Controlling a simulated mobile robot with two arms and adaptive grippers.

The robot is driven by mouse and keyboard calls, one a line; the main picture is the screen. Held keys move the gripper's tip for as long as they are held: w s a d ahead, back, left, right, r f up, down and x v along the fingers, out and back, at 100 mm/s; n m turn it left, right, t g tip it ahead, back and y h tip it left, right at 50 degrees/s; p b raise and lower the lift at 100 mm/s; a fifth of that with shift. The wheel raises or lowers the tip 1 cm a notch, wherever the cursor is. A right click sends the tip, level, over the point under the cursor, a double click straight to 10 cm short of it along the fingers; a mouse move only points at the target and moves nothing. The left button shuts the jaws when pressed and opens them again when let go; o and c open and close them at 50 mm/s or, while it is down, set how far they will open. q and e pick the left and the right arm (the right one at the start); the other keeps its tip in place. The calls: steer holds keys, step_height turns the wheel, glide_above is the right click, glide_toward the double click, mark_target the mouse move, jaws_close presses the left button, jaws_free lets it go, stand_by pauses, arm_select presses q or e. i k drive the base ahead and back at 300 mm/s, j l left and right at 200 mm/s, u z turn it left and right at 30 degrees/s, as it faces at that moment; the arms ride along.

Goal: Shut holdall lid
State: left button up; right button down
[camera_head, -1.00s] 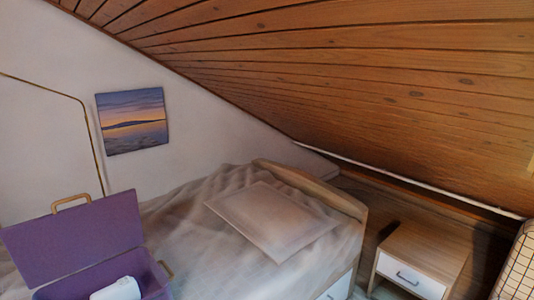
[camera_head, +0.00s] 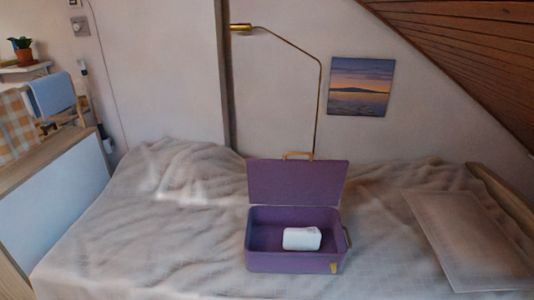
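The purple holdall (camera_head: 290,263) sits on the bed in the head view, a little right of the middle. Its lid (camera_head: 297,184) stands open and upright at the back, with a tan handle (camera_head: 297,156) on its top edge. A white rounded object (camera_head: 301,239) lies inside the box. A tan handle is on the right side and a yellowish clasp (camera_head: 334,267) is at the front right corner. Neither of my grippers is in view.
The rumpled bed (camera_head: 170,250) has free room left of the holdall. A flat pillow (camera_head: 470,240) lies to the right. A brass lamp (camera_head: 320,90) and a picture (camera_head: 361,86) are behind. A wooden panel with a white face (camera_head: 60,195) bounds the left.

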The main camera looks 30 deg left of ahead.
mark_target(283, 181)
steer(key=u, duration=0.9)
